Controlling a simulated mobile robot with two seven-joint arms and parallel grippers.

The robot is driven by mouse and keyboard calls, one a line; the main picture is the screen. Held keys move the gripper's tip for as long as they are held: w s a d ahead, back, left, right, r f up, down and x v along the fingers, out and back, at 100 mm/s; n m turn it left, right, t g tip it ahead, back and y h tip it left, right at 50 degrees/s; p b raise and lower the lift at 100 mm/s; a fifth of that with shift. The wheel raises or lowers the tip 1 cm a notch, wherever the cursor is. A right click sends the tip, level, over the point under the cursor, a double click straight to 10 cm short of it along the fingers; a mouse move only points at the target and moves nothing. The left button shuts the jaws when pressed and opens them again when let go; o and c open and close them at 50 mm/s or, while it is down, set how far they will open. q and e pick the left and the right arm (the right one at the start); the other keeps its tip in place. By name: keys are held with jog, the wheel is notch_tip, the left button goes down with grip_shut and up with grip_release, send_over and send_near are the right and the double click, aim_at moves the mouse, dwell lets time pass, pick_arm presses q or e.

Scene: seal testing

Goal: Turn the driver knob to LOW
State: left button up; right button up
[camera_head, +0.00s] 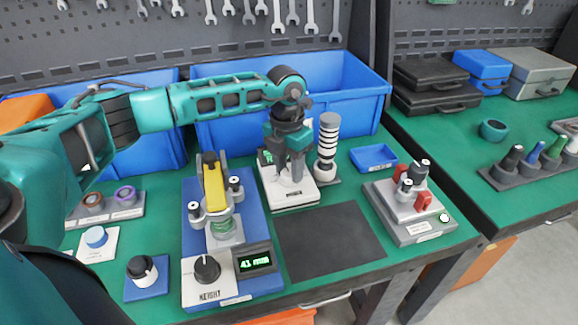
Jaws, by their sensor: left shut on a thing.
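My left gripper (291,178) comes down from above onto a white-topped unit (294,199) with a small green display (266,157) at its back left. Its fingers are shut on a knob on top of this unit, which I take for the driver knob. The fingers hide almost all of the knob, so its pointer and the LOW mark cannot be read. My right gripper is not in view.
A blue station with a yellow lever (213,188), a black HEIGHT knob (207,268) and a display reading 41 mm (255,261) stands left. A striped post (327,140) stands close right of the gripper. A dark mat (330,240) is clear. Blue bins (352,85) stand behind.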

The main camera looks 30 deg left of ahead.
aim_at(287, 170)
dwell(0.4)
pick_arm(q)
jog(key=o, duration=1.1)
jog(key=shift+c, duration=0.2)
notch_tip(287, 170, up, 13)
jog(key=shift+a, duration=0.3)
jog(key=shift+p, duration=0.3)
